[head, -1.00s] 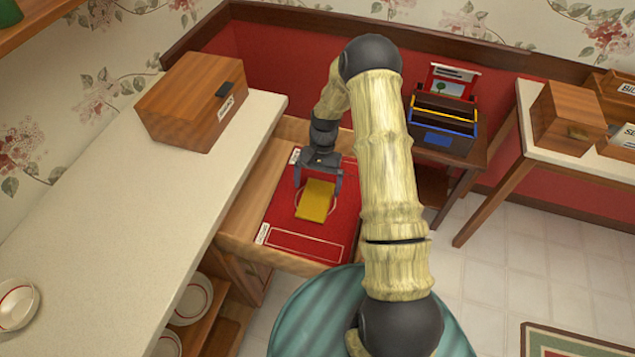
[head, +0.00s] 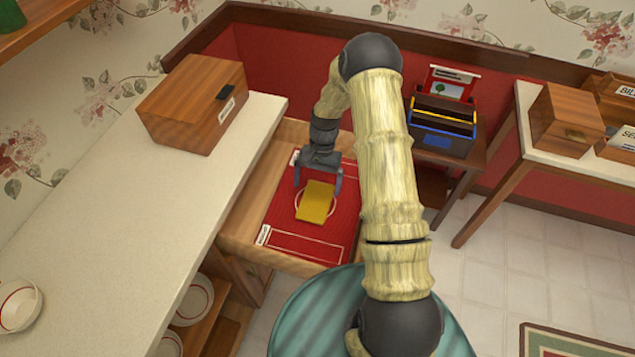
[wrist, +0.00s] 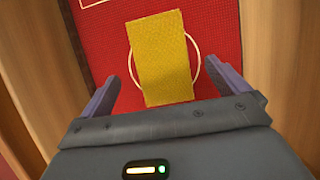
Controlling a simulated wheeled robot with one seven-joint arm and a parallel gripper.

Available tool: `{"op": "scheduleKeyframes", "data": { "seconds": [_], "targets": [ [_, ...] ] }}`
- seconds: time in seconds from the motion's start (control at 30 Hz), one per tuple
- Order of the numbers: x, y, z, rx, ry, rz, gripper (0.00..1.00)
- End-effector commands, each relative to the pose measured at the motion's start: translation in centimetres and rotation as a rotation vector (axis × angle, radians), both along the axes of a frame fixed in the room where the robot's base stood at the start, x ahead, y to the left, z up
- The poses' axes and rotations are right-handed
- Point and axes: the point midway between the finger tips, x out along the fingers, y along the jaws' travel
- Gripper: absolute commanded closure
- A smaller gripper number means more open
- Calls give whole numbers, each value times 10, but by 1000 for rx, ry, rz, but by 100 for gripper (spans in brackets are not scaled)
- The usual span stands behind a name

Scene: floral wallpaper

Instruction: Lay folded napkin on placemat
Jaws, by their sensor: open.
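A folded yellow napkin (head: 315,201) lies flat on the red placemat (head: 287,224), over the white circle outline in its middle. In the wrist view the napkin (wrist: 161,62) lies slightly tilted, with arcs of the circle showing on both sides of it. My gripper (head: 317,190) is open and empty, its two fingers apart just behind the napkin in the head view. In the wrist view the fingers (wrist: 165,95) stand either side of the napkin's near end, apart from it. The exact height of the fingers above the placemat cannot be told.
The placemat lies in a wooden drawer-like tray (head: 243,227) with raised sides. A pale counter (head: 120,215) with a wooden box (head: 185,100) is at left. A dark organizer (head: 443,125) stands on a side table at right. White bowls (head: 18,305) are at lower left.

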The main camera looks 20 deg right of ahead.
Motion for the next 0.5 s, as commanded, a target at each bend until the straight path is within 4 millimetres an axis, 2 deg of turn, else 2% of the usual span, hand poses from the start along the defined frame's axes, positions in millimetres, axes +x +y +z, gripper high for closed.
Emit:
{"op": "scheduleKeyframes", "data": {
  "seconds": [0.5],
  "targets": [
    [0, 0, 36, 1, 1, 0, 0]
  ]
}}
